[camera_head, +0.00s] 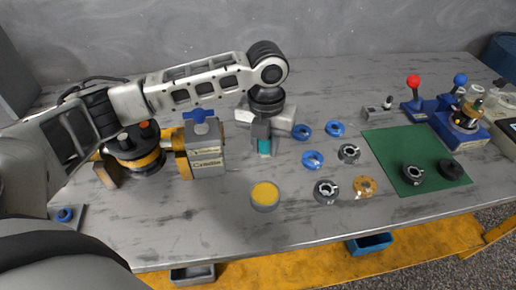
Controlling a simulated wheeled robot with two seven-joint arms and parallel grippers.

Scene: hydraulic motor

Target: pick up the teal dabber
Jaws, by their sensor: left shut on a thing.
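The teal dabber (264,147) is upright between the fingers of my left gripper (262,138). Its teal lower part shows below the fingers; its upper part is hidden by the gripper. I cannot tell whether its bottom touches the grey table. My left arm reaches in from the left and the gripper points down. My right gripper is not in view.
A round tin with a yellow top (265,194) stands in front of the dabber. A grey block with a blue knob (205,150) stands to its left. Blue rings (312,160) and metal collars (326,191) lie to the right, near a green mat (390,146).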

